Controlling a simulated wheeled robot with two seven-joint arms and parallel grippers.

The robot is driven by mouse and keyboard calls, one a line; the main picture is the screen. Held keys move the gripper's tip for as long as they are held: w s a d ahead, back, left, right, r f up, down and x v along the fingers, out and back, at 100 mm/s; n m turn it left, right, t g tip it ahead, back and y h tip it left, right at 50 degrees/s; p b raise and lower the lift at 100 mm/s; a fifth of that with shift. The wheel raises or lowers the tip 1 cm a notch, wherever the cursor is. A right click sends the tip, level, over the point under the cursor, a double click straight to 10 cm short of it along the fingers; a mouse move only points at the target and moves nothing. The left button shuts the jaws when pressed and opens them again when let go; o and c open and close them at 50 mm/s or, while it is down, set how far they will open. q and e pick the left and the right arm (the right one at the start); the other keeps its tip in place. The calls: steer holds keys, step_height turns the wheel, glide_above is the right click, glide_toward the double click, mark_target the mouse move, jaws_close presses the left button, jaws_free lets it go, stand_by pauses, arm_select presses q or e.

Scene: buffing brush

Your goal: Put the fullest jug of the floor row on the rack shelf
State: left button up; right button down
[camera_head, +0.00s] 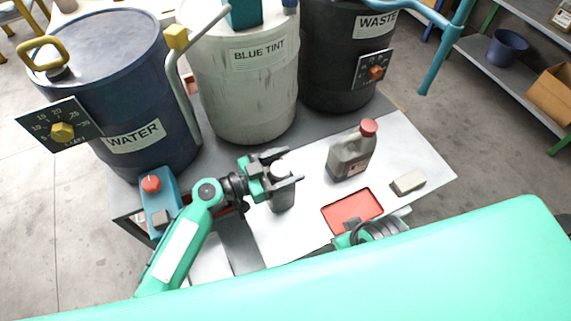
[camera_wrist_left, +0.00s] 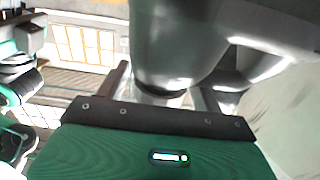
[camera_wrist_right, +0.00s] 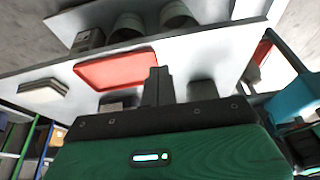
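A grey jug (camera_head: 350,155) with a red cap stands upright on the pale worktop (camera_head: 425,150) in the head view. No row of jugs on the floor shows in any view. My left gripper (camera_head: 284,172) has its fingers on either side of a dark grey cylinder (camera_head: 282,198) with a pale top, on the worktop. The left wrist view shows a grey rounded body (camera_wrist_left: 172,40) between the spread fingers; contact is unclear. My right gripper (camera_wrist_right: 158,85) has its fingers together, near the red tray (camera_head: 352,211), with nothing seen between them. A shelf rack (camera_head: 490,62) stands at the upper right.
Drums marked WATER (camera_head: 120,95), BLUE TINT (camera_head: 240,95) and WASTE (camera_head: 335,60) stand behind the worktop. A grey block (camera_head: 408,182) lies right of the tray. The rack holds a blue bucket (camera_head: 507,48) and a cardboard box (camera_head: 552,95). A blue pipe (camera_head: 440,60) hangs nearby.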

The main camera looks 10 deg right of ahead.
mark_target(270, 173)
steer(key=shift+r, duration=0.1)
arm_select(q)
steer(key=a, duration=0.4)
steer(key=shift+s+a+f+b, duration=0.1)
steer(key=shift+s+f+b, duration=0.05)
steer(key=shift+s+b, duration=0.25)
steer(key=s+a+b, duration=0.1)
steer(key=a, duration=0.6)
steer(key=shift+s+a+r, duration=0.2)
steer(key=shift+s+a, duration=0.05)
steer(key=shift+a, duration=0.05)
arm_select(e)
steer(key=shift+w+a+t+y, duration=0.5)
steer(key=shift+w+a+t, duration=0.5)
steer(key=shift+a, duration=0.2)
arm_select(q)
steer(key=shift+s, duration=0.1)
